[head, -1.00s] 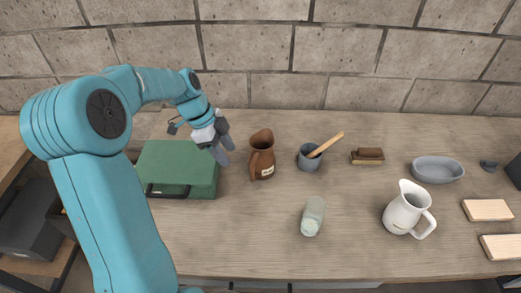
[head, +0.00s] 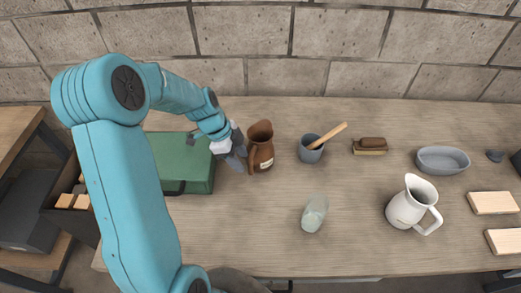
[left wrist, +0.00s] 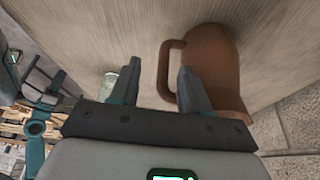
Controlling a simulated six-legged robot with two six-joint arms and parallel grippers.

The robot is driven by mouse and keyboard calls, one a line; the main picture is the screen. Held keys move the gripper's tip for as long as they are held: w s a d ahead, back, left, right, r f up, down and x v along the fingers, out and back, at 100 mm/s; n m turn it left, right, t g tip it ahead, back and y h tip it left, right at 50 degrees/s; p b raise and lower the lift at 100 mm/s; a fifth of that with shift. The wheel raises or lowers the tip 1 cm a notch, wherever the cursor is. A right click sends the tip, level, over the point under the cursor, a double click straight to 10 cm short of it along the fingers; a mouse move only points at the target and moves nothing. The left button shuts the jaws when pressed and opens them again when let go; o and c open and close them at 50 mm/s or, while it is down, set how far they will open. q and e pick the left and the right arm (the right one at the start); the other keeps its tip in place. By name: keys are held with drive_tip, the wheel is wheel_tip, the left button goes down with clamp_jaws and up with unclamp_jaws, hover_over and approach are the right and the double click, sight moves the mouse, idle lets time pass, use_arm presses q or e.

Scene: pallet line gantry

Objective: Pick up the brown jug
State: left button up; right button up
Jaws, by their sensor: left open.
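The brown jug (head: 261,146) stands upright on the wooden bench, right of the green box. It carries a pale label low on its side. My left gripper (head: 239,157) is open just left of the jug, close to its handle side. In the left wrist view the jug (left wrist: 212,70) is at the right, with its handle (left wrist: 166,70) between the two fingers of my left gripper (left wrist: 156,78). I cannot tell whether the fingers touch it. My right gripper is not in view.
A green box (head: 184,160) lies under my left forearm. Right of the jug are a grey cup (head: 311,152) with a wooden handle in it, a glass (head: 314,214), a brush (head: 370,146), a white pitcher (head: 408,205) and a grey bowl (head: 443,160). A block wall (head: 300,50) stands behind.

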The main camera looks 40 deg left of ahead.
use_arm(q)
drive_tip(key=x, duration=0.5)
drive_tip(key=shift+w+f, duration=0.2)
drive_tip(key=shift+w, duration=0.2)
drive_tip(key=shift+f+b, duration=0.2)
drive_tip(key=shift+b, duration=0.1)
drive_tip(key=shift+s+a, duration=0.1)
drive_tip(key=shift+a, duration=0.05)
clamp_jaws()
